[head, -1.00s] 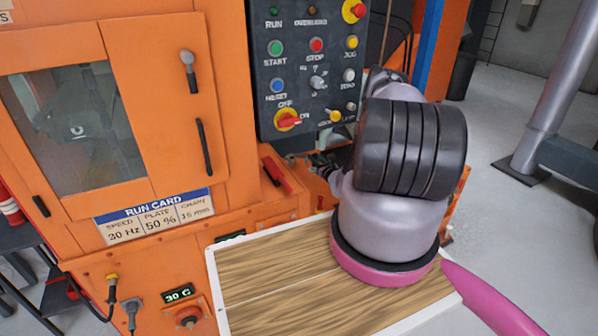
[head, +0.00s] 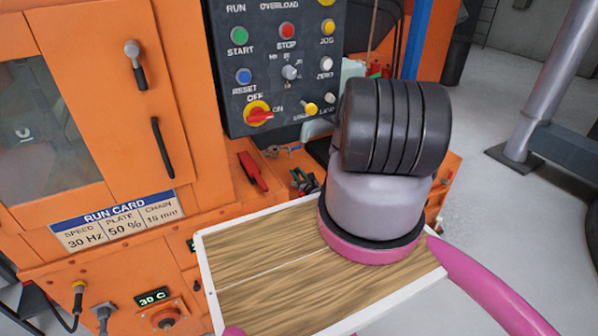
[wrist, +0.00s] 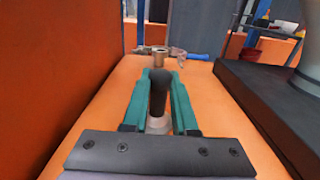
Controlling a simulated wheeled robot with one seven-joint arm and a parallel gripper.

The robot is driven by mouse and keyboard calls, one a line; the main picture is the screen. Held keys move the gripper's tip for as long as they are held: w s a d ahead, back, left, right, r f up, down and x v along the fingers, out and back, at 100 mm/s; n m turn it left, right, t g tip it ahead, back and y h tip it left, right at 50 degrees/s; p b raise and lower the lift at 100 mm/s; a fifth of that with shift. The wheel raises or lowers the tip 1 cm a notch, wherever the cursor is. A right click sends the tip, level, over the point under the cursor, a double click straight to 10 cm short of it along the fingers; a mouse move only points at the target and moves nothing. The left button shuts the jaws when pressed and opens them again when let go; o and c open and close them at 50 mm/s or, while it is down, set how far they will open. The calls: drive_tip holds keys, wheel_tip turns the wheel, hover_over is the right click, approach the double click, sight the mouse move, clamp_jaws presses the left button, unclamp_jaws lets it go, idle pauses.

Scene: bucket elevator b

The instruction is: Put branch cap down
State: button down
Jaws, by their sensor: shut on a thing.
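My gripper (wrist: 160,78) is shut on a dark cylindrical piece, which I take for the branch cap (wrist: 159,94), in the wrist view. The cap stands between the teal fingers. A pale grey part (wrist: 158,124) shows at its near end. An orange ledge (wrist: 113,112) lies below; I cannot tell whether the cap touches it. In the head view, my own arm covers much of the area around the gripper, and the cap cannot be made out there.
A metal cup-like part (wrist: 159,59) and a blue-handled tool (wrist: 197,56) lie farther along the ledge. An orange wall (wrist: 55,70) rises at left, and a dark flanged block (wrist: 275,105) stands at right. The head view shows a control panel (head: 262,85) and a red-handled item (head: 253,171).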

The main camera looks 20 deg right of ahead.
drive_tip(key=shift+f, duration=0.15)
drive_tip(key=c, duration=0.6)
unclamp_jaws()
drive_tip(key=shift+f, duration=0.1)
drive_tip(key=shift+r, duration=0.3)
drive_tip(key=s, duration=1.2)
drive_tip(key=shift+d, duration=0.15)
